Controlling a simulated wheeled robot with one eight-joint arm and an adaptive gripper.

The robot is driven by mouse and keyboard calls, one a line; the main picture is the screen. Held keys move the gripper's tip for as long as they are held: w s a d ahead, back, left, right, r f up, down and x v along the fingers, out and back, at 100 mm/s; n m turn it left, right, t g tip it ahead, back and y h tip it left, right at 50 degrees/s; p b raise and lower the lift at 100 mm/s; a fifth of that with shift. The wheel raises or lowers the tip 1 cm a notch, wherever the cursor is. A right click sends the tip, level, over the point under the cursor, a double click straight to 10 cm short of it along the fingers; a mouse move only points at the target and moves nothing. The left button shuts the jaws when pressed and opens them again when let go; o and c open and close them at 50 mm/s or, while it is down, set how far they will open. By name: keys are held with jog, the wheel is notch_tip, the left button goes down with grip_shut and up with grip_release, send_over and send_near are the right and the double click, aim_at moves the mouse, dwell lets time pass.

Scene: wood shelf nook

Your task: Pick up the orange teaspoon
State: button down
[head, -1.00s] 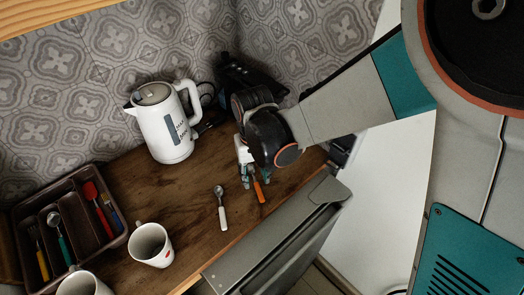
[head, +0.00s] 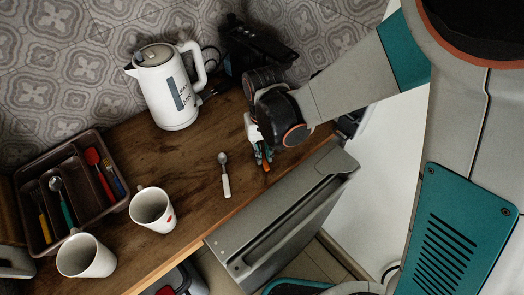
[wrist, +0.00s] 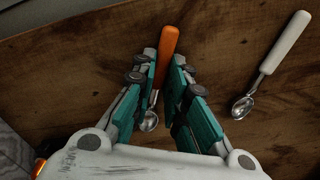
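The orange teaspoon (wrist: 169,43) lies on the wooden counter, with an orange handle and a metal bowl (wrist: 149,121). In the wrist view my gripper (wrist: 166,64) has its teal fingers on either side of the spoon. The handle runs between the fingertips and out past them, and the bowl shows nearer the palm. The gap is narrow, and I cannot tell whether the fingers press on the handle. In the head view my gripper (head: 260,153) is low at the counter and hides most of the spoon; only the orange handle end (head: 267,168) shows.
A white-handled spoon (head: 225,178) lies left of my gripper; it is at the right in the wrist view (wrist: 275,60). A kettle (head: 165,85), two mugs (head: 150,210) (head: 85,258) and a cutlery tray (head: 122,206) stand further left. A dark appliance (head: 255,48) is behind.

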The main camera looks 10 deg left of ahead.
jog(key=shift+r, duration=0.1)
notch_tip(320, 180, up, 20)
jog(key=p, duration=1.3)
jog(key=shift+s, duration=0.15)
